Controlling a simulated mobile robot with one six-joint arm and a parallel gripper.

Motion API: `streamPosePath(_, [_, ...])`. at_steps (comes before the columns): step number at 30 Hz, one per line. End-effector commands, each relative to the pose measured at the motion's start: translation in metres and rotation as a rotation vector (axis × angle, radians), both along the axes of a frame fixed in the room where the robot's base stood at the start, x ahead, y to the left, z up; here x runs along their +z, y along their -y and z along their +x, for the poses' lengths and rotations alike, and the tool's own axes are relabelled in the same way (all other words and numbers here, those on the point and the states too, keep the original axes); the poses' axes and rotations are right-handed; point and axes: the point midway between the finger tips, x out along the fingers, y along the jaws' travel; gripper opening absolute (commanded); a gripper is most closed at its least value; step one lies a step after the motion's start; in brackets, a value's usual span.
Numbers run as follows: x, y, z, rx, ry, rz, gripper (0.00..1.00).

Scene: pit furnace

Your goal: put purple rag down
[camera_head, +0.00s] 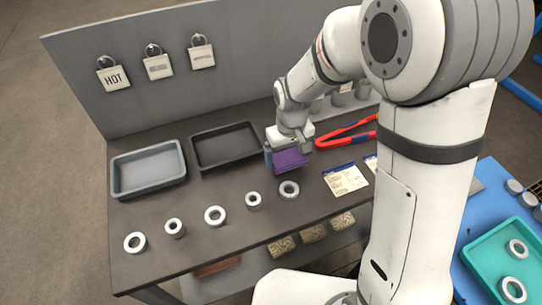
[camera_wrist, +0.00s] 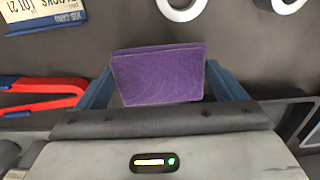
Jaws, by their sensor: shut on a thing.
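The purple rag (camera_head: 290,160) is a folded flat block between the fingers of my gripper (camera_head: 285,152), at the back middle of the dark workbench (camera_head: 240,225). In the wrist view the rag (camera_wrist: 158,75) spans the gap between the two blue fingers, and my gripper (camera_wrist: 160,90) is shut on it. The rag is low over the bench top, just right of the black tray. I cannot tell whether its underside touches the bench.
The black tray (camera_head: 225,146) and grey tray (camera_head: 148,171) stand left. Red-and-blue tongs (camera_head: 345,132) lie to the right, a printed card (camera_head: 345,179) nearer the front. Several metal rings (camera_head: 214,216) line the front; one ring (camera_head: 289,190) sits just before the rag. Bare bench lies between.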

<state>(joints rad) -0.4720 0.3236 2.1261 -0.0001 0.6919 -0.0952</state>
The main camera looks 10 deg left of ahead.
Motion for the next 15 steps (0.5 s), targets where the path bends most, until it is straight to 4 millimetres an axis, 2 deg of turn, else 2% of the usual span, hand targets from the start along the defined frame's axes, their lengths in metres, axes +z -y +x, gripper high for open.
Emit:
streamPosePath(3, [-0.019, 0.002, 0.001, -0.005, -0.003, -0.002, 0.69])
streamPosePath(6, [-0.028, 0.003, 0.002, -0.008, -0.001, -0.001, 0.69])
streamPosePath(15, [-0.031, 0.005, 0.003, -0.013, 0.0, 0.0, 0.69])
